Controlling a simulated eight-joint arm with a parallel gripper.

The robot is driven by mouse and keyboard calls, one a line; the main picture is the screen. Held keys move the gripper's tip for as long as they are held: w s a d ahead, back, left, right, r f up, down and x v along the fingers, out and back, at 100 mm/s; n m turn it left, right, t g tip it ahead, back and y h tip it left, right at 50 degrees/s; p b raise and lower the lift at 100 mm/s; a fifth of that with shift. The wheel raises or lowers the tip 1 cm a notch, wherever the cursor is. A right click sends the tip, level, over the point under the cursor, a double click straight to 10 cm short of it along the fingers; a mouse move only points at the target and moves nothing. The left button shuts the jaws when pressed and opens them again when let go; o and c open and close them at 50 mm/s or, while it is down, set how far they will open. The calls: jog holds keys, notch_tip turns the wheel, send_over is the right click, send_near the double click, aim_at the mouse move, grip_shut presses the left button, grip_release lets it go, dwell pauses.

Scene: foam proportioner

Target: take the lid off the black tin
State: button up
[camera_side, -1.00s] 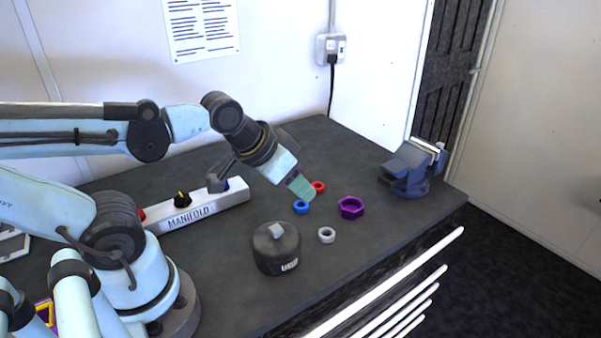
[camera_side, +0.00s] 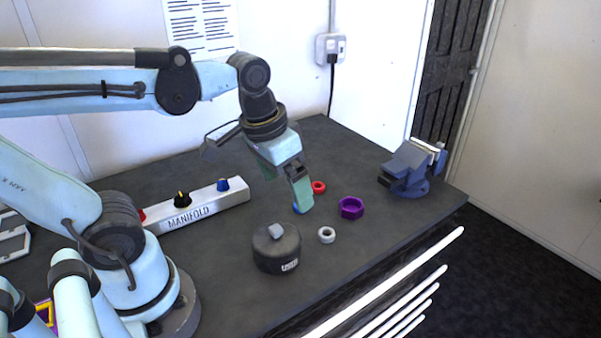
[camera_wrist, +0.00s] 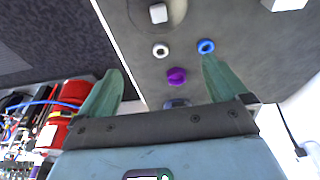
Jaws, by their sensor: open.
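The black tin (camera_side: 277,257) stands upright near the front of the dark bench. Its lid is on, with a grey square knob (camera_side: 276,231) on top. In the wrist view the tin (camera_wrist: 175,20) is cut off by the top edge, with its knob (camera_wrist: 158,13) showing. My gripper (camera_side: 302,206) is open and empty, pointing down, above and behind the tin to its right, apart from it. In the side view its fingers partly cover the blue ring (camera_side: 296,209). In the wrist view the two green fingers (camera_wrist: 163,72) are spread wide.
A grey-white ring (camera_side: 327,235), a purple nut (camera_side: 351,207) and a red ring (camera_side: 318,187) lie right of the tin. A blue vise (camera_side: 408,170) stands at the right edge. The white manifold (camera_side: 197,208) lies left of my gripper. Bench is clear between manifold and tin.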

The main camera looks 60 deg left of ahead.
jog(key=s+r+g, duration=0.2)
jog(key=g, duration=0.1)
send_over(276, 228)
jog(key=shift+d+f, duration=0.15)
jog(key=shift+f, duration=1.55)
jog(key=shift+d+f, duration=0.15)
jog(key=shift+f, duration=1.55)
jog(key=shift+a+f, duration=0.2)
jog(key=shift+f, duration=0.7)
jog(key=shift+a+f, duration=0.15)
jog(key=shift+f, duration=1.55)
jog(key=c, duration=1.2)
